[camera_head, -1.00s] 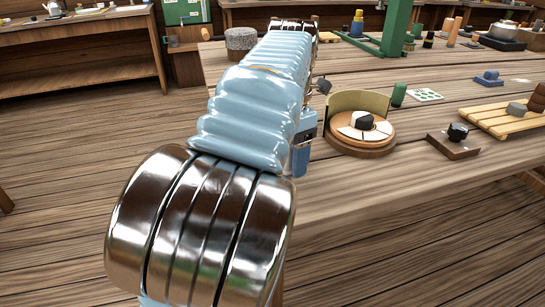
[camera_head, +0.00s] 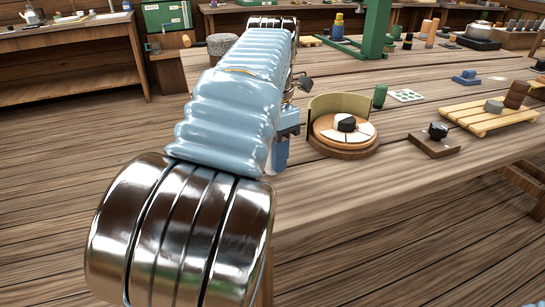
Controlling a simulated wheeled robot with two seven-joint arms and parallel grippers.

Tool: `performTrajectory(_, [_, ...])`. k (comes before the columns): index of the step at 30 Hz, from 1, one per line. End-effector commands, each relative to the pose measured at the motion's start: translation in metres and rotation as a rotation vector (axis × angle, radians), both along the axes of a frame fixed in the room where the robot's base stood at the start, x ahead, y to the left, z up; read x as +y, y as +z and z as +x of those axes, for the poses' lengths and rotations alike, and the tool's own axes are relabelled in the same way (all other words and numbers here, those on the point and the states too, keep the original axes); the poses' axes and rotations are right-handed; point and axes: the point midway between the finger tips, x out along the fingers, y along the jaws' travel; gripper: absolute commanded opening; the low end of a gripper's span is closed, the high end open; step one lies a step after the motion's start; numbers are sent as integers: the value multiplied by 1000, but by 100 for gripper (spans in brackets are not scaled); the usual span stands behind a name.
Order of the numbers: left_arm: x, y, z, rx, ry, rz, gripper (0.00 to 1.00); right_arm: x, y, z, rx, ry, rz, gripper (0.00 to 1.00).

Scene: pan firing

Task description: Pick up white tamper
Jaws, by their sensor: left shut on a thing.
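My left arm comes up from the lower left and covers much of the left of the table. My left gripper (camera_head: 283,140) shows only in part, as light-blue pieces beyond the arm's right side, near the table's edge. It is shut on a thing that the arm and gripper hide. I cannot make out a white tamper in this view. My right gripper is out of view; only a sliver of light blue shows at the lower right corner.
A round wooden stand (camera_head: 344,149) with a curved tan guard (camera_head: 333,106) sits right of my left gripper. A dark piece on a small board (camera_head: 433,145) and a slatted wooden rack (camera_head: 482,121) are further right. A green frame (camera_head: 377,30) stands behind.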

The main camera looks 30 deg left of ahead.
Motion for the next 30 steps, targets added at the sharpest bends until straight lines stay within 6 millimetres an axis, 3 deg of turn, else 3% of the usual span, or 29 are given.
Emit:
performTrajectory(3, [-1,23,0,-4,0,1,6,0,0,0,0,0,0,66])
performTrajectory(12, [-58,89,-45,-3,-5,5,6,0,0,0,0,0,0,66])
performTrajectory(18, [-96,110,-74,-3,-4,2,6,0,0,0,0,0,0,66])
performTrajectory(30, [-111,118,-86,0,0,0,6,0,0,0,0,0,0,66])
